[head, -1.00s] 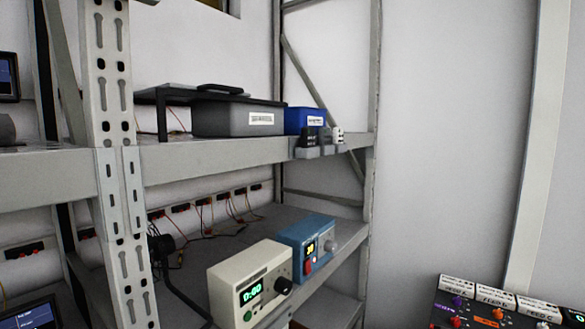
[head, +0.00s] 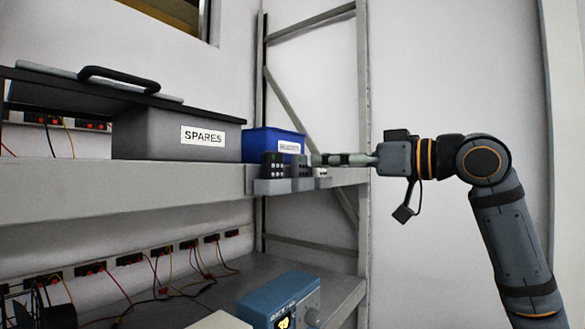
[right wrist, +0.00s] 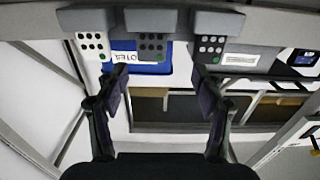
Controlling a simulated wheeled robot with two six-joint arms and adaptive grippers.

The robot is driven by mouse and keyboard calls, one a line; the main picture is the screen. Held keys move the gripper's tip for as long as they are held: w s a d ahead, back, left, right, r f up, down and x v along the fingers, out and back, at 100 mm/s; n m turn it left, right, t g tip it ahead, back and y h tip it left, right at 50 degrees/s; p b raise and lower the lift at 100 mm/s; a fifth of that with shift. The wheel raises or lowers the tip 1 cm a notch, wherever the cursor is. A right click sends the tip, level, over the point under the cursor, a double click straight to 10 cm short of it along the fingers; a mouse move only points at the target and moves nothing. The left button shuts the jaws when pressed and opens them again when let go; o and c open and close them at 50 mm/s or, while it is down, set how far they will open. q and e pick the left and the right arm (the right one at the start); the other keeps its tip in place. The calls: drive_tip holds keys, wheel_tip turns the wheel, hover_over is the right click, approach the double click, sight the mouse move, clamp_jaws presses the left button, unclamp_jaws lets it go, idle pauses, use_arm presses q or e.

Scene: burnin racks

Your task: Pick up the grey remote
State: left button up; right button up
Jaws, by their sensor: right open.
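The grey remote (head: 301,166) stands in a small holder on the front edge of the upper shelf, between a black remote (head: 273,166) and a white remote (head: 321,174). In the right wrist view the grey remote (right wrist: 152,46) is in the middle, with the white remote (right wrist: 93,46) to its left and the black remote (right wrist: 211,49) to its right. My right gripper (head: 318,160) is open and level, its fingertips close to the remotes from the right. In the wrist view the open fingers (right wrist: 155,72) straddle the grey remote's line. My left gripper is not in view.
The holder (head: 270,186) is on the shelf edge (head: 120,190). Behind it are a blue bin (head: 258,145) and a grey SPARES box (head: 150,135). A rack post (head: 363,110) rises behind my right gripper. A blue instrument (head: 280,300) sits on the lower shelf.

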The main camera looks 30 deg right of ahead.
sight(304, 158)
drive_tip(key=w, duration=0.2)
drive_tip(key=w+p, duration=0.1)
drive_tip(key=shift+w+a+f, duration=0.15)
drive_tip(key=shift+w+a, duration=0.1)
drive_tip(key=shift+w, duration=0.15)
drive_tip(key=shift+d, duration=0.1)
drive_tip(key=p+x, duration=0.2)
drive_tip(key=r+p+x, duration=0.1)
drive_tip(key=p+x, duration=0.1)
drive_tip(key=x, duration=0.1)
drive_tip(key=shift+w, duration=0.1)
drive_tip(key=shift+s+d, duration=0.1)
drive_tip(key=shift+s, duration=0.15)
drive_tip(key=c, duration=0.4)
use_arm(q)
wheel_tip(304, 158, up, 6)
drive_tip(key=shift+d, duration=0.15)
use_arm(e)
drive_tip(key=shift+w, duration=0.1)
drive_tip(key=c, duration=0.8)
